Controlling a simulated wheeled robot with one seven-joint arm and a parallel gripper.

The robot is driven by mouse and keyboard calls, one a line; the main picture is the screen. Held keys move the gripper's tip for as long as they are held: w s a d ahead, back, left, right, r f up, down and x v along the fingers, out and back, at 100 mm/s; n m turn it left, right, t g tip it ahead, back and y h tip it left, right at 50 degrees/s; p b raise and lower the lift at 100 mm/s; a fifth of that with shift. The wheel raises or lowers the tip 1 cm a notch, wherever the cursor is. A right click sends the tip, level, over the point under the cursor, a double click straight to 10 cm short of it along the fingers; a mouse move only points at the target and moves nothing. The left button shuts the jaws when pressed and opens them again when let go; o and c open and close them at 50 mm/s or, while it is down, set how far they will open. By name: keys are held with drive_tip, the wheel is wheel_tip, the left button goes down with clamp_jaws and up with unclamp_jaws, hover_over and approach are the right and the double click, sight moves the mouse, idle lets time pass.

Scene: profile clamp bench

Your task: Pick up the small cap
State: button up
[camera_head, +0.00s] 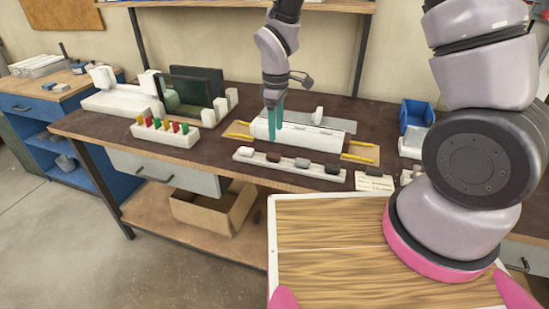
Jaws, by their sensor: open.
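My gripper (275,123), with teal fingers, points down over the middle of the bench. It is open, and its fingertips are in front of or at the left part of a long white block (305,137). Whether they touch it I cannot tell. A narrow white strip (258,163) lies in front of the block and carries several small pieces: a white one, a dark brown one (273,157), a grey one (302,162) and a dark one (332,168). A small white piece (318,115) stands upright on or behind the block. Which piece is the small cap I cannot tell.
The dark bench top (215,148) has yellow strips (360,158) beside the block. A white rack (180,138) with coloured pegs and a dark panel (190,90) stand left. A blue bin (415,115) stands right. A shelf (335,5) crosses above; an open cardboard box (215,215) is below.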

sight(274, 155)
drive_tip(key=f, duration=0.9)
drive_tip(key=shift+a, duration=0.35)
clamp_jaws()
